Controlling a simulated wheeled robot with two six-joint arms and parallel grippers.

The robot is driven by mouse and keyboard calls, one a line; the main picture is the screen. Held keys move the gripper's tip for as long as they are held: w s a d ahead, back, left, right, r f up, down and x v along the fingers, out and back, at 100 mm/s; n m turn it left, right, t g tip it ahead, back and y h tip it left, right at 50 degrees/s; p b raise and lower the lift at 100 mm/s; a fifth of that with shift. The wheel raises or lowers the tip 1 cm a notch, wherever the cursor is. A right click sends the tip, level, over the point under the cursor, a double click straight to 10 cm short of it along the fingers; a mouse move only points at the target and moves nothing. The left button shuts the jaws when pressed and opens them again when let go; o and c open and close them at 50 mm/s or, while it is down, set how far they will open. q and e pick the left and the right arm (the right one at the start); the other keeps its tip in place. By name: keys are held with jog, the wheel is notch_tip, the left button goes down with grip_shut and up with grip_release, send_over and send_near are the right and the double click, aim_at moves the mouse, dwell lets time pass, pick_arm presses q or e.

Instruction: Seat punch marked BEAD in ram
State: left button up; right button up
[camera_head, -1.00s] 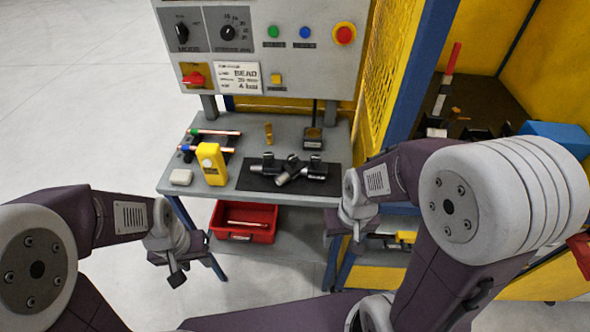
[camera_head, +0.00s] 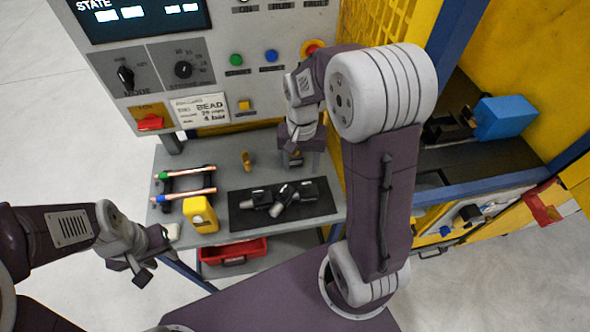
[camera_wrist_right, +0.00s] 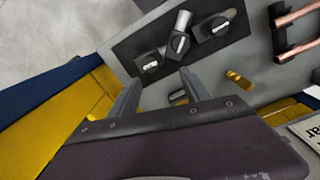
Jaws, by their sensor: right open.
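Several steel-and-black punches lie on a black mat (camera_head: 326,206) on the grey bench. They include a left one (camera_head: 258,198) and a middle one (camera_head: 281,205); in the right wrist view they show at the top (camera_wrist_right: 178,43). Their markings are too small to read. My right gripper (camera_head: 298,148) is over the back of the bench, beyond the mat and close to the press panel. Its two fingers are apart and empty in the right wrist view (camera_wrist_right: 161,77). My left gripper (camera_head: 140,268) hangs in front of the bench's left side, its opening unclear. I cannot make out the ram.
A small dark block (camera_head: 292,159) stands below my right gripper, with a brass piece (camera_head: 246,161) to its left. A yellow bottle (camera_head: 200,214) and a rack with copper tubes (camera_head: 187,194) are at left. A red bin (camera_head: 232,252) sits below. The yellow mesh guard (camera_head: 378,25) is close at right.

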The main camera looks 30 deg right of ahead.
aim_at(306, 183)
jog(key=shift+s+d+f, duration=0.25)
jog(key=shift+s+f, duration=0.75)
jog(key=shift+s, duration=0.25)
jog(key=shift+w+f+p, duration=0.3)
jog(key=shift+w+f, duration=0.4)
jog(key=shift+f, duration=0.3)
jog(key=f, duration=0.3)
jog(key=s+f, duration=0.1)
jog(key=shift+d+f+p, duration=0.2)
jog(key=shift+d+p, duration=0.1)
pick_arm(q)
jog(key=shift+s+d+r, duration=0.15)
jog(key=shift+s+r, duration=0.5)
jog(key=shift+r, duration=0.2)
pick_arm(e)
jog(key=shift+w, duration=0.15)
jog(key=shift+f, duration=0.1)
jog(key=c, duration=0.4)
grip_shut()
